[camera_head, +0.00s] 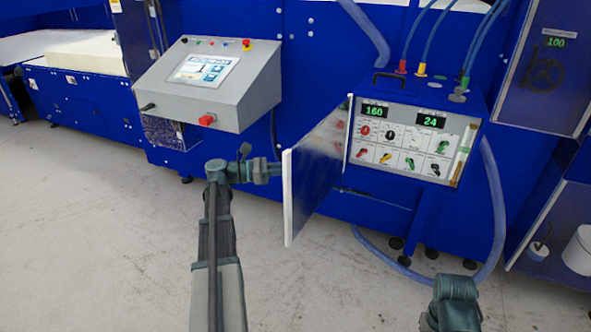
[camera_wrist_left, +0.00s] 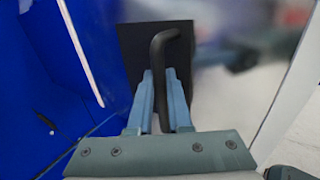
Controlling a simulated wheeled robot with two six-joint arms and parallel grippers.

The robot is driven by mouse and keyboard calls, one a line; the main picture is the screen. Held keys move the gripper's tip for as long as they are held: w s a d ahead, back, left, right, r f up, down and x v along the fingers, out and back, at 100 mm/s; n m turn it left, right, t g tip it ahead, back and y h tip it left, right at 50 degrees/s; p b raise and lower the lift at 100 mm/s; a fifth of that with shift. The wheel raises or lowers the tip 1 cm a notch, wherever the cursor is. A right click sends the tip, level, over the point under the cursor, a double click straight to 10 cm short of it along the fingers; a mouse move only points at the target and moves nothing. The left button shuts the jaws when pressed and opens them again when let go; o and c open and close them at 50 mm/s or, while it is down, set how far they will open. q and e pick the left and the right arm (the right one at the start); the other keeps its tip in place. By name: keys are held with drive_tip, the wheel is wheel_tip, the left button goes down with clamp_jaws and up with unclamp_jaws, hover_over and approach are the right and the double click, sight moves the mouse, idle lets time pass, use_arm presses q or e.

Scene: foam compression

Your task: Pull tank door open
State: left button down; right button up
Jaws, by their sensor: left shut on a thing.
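The tank door (camera_head: 318,165) is a panel with a pale edge and a shiny, reflective face. In the head view it stands swung out from the blue machine, left of the control box. My left gripper (camera_head: 277,168) is at the door's outer edge, on its left side, with its fingertips hidden there. In the left wrist view, my left gripper (camera_wrist_left: 162,100) is shut on a black bent handle (camera_wrist_left: 168,45) on a dark plate (camera_wrist_left: 137,45). The door's reflective face (camera_wrist_left: 235,85) lies to the right. Only part of my right arm shows at the bottom right; its gripper is out of view.
A control box (camera_head: 462,150) with green displays and cables is right of the door. A grey sloped console (camera_head: 215,90) with a screen is to the left. A clear hose (camera_head: 497,215) loops to the floor. The concrete floor (camera_head: 345,290) in front is open.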

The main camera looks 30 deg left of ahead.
use_arm(q)
drive_tip(key=c, duration=0.8)
unclamp_jaws()
drive_tip(key=shift+w, duration=0.1)
drive_tip(key=shift+c, duration=0.2)
drive_tip(key=v, duration=1.3)
drive_tip(key=shift+s+a, duration=0.3)
